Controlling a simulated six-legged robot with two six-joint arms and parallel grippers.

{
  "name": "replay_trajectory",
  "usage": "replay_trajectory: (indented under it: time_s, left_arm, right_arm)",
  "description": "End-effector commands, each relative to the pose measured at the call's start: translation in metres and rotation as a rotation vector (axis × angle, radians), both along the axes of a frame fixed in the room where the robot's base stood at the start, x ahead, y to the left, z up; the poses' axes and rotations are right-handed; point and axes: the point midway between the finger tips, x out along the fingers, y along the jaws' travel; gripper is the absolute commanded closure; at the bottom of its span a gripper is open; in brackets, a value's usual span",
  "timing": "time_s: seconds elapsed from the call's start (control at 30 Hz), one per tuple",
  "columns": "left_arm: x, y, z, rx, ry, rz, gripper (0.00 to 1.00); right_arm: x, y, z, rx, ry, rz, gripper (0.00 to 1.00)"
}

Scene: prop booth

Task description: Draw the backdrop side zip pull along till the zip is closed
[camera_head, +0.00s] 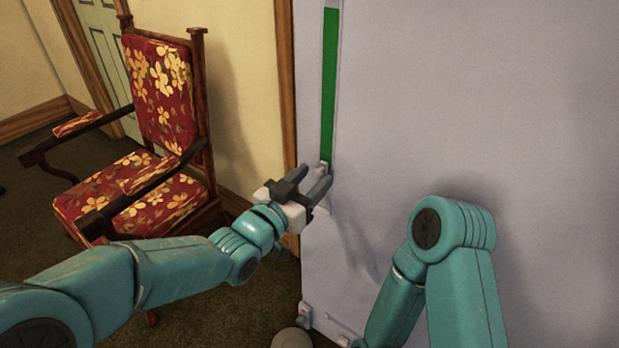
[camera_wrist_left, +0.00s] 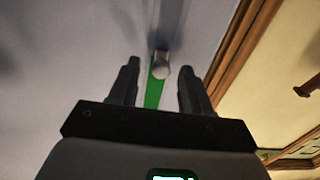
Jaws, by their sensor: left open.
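The backdrop (camera_head: 420,120) is a large pale grey-lilac panel. A narrow green strip (camera_head: 330,85) runs down its left side to the small grey zip pull (camera_head: 323,169). In the left wrist view the round-ended pull (camera_wrist_left: 160,69) shows at the level of the gap between the fingertips, with green (camera_wrist_left: 153,92) behind it. My left gripper (camera_head: 313,179) is open at the pull, one finger on either side; I cannot tell whether either touches it. The fingers partly hide the pull's surroundings in the head view. My right arm is bent at lower right; its gripper is out of view.
A red floral armchair (camera_head: 160,110) with dark wooden arms stands at left, beside my left arm. Wooden trim (camera_head: 285,70) runs up the wall just left of the backdrop. A small fitting (camera_head: 305,314) sits at the backdrop's lower left corner. The backdrop's face is otherwise bare.

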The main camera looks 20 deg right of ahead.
Motion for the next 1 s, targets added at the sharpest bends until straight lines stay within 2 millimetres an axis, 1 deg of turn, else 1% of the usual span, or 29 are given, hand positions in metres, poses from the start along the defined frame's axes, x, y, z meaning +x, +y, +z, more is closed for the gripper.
replay_trajectory:
  time_s: [0.27,0.3,0.37,0.4,0.43,0.63,0.77,0.87,0.97,1.0]
  left_arm:
    - [0.004,-0.001,0.0,0.001,0.001,0.0,0.52]
    - [0.004,-0.001,0.0,0.001,0.001,0.001,0.65]
    - [0.005,-0.001,0.0,0.001,0.001,0.001,0.84]
    - [0.005,-0.001,0.0,0.001,0.001,0.001,0.97]
    - [0.005,-0.001,0.0,0.001,0.001,0.001,1.0]
    - [0.005,-0.001,0.002,0.0,0.0,0.0,1.0]
    - [0.004,-0.001,0.015,0.0,-0.001,0.0,1.0]
    - [0.004,-0.001,0.036,-0.003,-0.006,0.0,1.0]
    - [0.004,-0.001,0.065,-0.004,-0.007,0.0,1.0]
    - [0.005,-0.001,0.078,-0.005,-0.009,0.001,1.0]
  right_arm:
    - [0.0,0.0,0.0,0.0,0.0,0.0,0.13]
    - [0.0,0.0,0.0,0.0,0.0,0.0,0.13]
    - [0.0,0.0,0.0,0.0,0.0,0.0,0.13]
    - [0.0,0.0,0.0,0.0,0.0,0.0,0.13]
    - [0.0,0.0,0.0,0.0,0.0,0.0,0.13]
    - [0.0,0.0,0.001,0.0,0.0,0.0,0.13]
    - [0.0,0.0,0.008,0.0,0.0,0.0,0.13]
    - [0.0,0.0,0.017,0.0,0.0,0.0,0.13]
    - [0.0,0.0,0.031,0.0,0.0,0.0,0.13]
    - [0.0,0.0,0.038,0.0,0.0,0.0,0.13]
